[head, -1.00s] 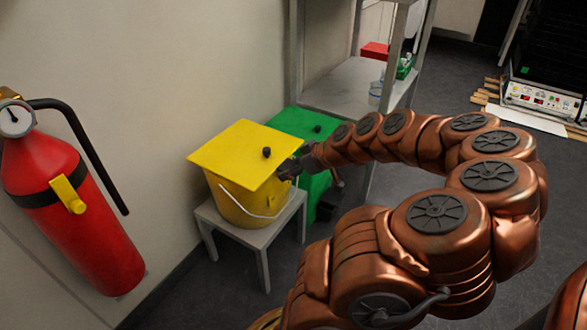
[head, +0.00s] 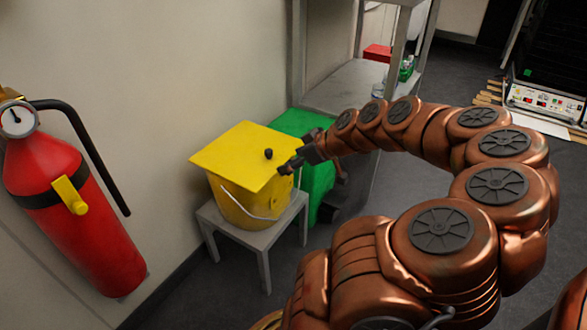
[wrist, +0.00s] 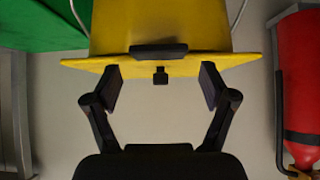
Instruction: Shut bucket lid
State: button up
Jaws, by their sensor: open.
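The yellow bucket (head: 240,205) stands on a small grey stool. Its square yellow lid (head: 232,150) lies over the top, with a black knob (head: 268,154) on it. I cannot tell whether the lid is fully seated. My gripper (head: 288,166) is at the lid's right edge, close to the knob. In the wrist view the picture is upside down: the lid (wrist: 90,65) is seen nearly edge-on, with the bucket (wrist: 200,25) above it. My gripper (wrist: 161,88) is open there, its fingers either side of the knob (wrist: 160,76) and not touching it.
A green bin (head: 296,122) stands right behind the bucket, beside a grey shelf (head: 345,85). The grey stool (head: 262,240) is near the wall. A red fire extinguisher (head: 75,215) hangs at the left. Floor is free in front of the stool.

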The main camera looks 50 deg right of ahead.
notch_tip(320, 180, up, 6)
jog(key=shift+r, duration=0.1)
jog(key=shift+r, duration=0.1)
dwell(0.7)
jog(key=s+a+r+n+g+y+p, duration=0.1)
jog(key=a+r+g+p, duration=0.2)
jog(key=a+r+p, duration=0.8)
jog(key=a+r+g+y+p, duration=0.1)
jog(key=a+r+g+p, duration=0.1)
jog(key=a+r+p, duration=0.85)
jog(key=s+a+r+m+g+h+p, duration=0.1)
jog(key=s+a+r+g+p, duration=0.2)
jog(key=s+a+r+p, duration=0.2)
jog(key=s+a+r+m+g+h+p, duration=0.1)
jog(key=s+a+r+g+h+p, duration=0.1)
jog(key=s+a+r+p, duration=0.4)
jog(key=s+r+g+p, duration=0.1)
jog(key=s+r+p, duration=0.3)
jog(key=s+p, duration=0.3)
jog(key=shift+s+r+m+p, duration=0.2)
jog(key=shift+r+m+p, duration=0.15)
jog(key=shift+p, duration=1.15)
